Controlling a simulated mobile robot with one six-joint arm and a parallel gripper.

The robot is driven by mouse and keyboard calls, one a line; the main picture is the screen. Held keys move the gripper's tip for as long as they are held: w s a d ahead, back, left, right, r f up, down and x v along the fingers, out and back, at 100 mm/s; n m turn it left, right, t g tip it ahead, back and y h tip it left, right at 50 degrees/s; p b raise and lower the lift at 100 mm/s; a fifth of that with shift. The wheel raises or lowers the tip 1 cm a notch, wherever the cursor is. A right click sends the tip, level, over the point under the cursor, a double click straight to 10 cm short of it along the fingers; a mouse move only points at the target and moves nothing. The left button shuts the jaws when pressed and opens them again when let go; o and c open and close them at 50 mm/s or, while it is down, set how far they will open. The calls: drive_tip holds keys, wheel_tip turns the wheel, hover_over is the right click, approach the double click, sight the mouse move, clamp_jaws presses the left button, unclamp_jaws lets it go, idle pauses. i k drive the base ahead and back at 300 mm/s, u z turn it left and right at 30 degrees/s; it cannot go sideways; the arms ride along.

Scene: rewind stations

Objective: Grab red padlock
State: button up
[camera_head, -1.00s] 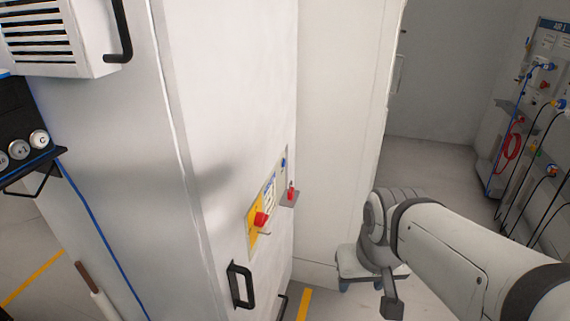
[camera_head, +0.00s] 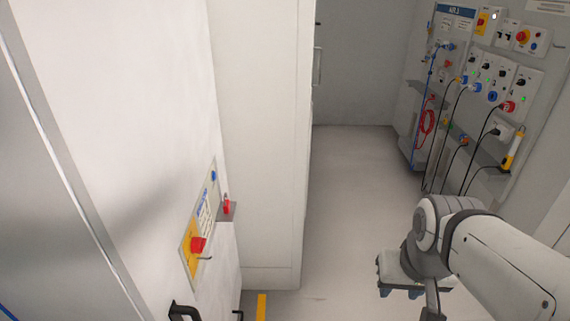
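A small red object that looks like the red padlock (camera_head: 227,206) sits on a small grey bracket (camera_head: 229,213) on the white cabinet's side, left of centre. It is too small to make out its shackle. Just below and left, a red rotary knob (camera_head: 198,244) sits on a yellow plate of the same panel (camera_head: 201,219). My gripper (camera_head: 400,291) is at the lower right, over the floor, well right of the cabinet and apart from the padlock. It is seen from above and behind; its fingers are mostly hidden under its body. I see nothing held in it.
The white cabinet (camera_head: 130,120) fills the left, with a black handle (camera_head: 184,311) low on it. A taller white block (camera_head: 262,130) stands behind. A wall board (camera_head: 480,90) with switches and hanging cables is at the right. The grey floor (camera_head: 360,180) between is clear.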

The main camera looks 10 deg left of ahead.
sight(226, 205)
drive_tip(key=z, duration=1.3)
drive_tip(key=i, duration=2.2)
drive_tip(key=u, duration=1.9)
drive_tip(key=k, duration=0.1)
drive_tip(key=u, duration=1.95)
drive_tip(key=i, duration=1)
drive_tip(key=u, duration=0.05)
